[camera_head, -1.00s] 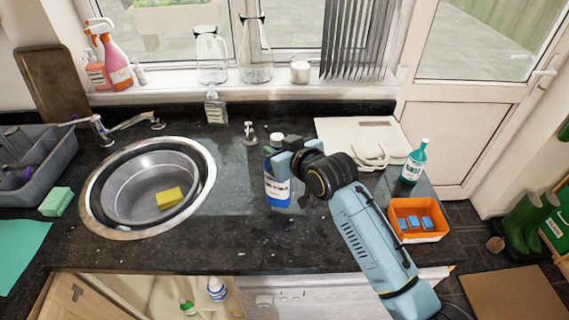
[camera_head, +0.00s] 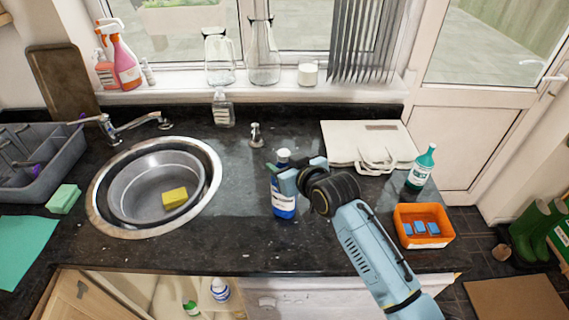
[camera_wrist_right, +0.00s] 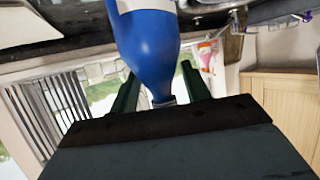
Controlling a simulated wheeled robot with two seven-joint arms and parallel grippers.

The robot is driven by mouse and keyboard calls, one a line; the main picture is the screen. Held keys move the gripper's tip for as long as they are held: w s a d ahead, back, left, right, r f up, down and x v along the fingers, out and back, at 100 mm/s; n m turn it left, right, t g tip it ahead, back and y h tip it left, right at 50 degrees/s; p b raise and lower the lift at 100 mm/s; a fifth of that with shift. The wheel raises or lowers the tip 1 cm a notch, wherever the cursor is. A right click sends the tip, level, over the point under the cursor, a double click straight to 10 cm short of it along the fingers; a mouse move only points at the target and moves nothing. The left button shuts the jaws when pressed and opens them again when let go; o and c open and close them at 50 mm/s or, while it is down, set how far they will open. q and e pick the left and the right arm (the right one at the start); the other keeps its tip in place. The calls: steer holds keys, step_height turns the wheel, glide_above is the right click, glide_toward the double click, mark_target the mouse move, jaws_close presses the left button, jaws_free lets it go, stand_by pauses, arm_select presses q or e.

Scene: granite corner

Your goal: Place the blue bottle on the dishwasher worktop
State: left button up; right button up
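The blue bottle (camera_head: 284,204), with a white label and pale cap, is upright over the dark worktop (camera_head: 235,235), above the white dishwasher front (camera_head: 300,300). I cannot tell whether its base touches the surface. My right gripper (camera_head: 282,174) is shut on the bottle's upper part, coming from the right. In the right wrist view the bottle (camera_wrist_right: 150,50) sits between the two dark green fingers (camera_wrist_right: 158,82), its narrow end towards the palm. My left gripper is not in view.
The round sink (camera_head: 155,187) with a yellow sponge (camera_head: 175,197) lies left. The worktop between sink and bottle is clear.

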steer(key=shift+r, duration=0.25)
steer(key=v, duration=1.2)
steer(key=shift+f, duration=0.15)
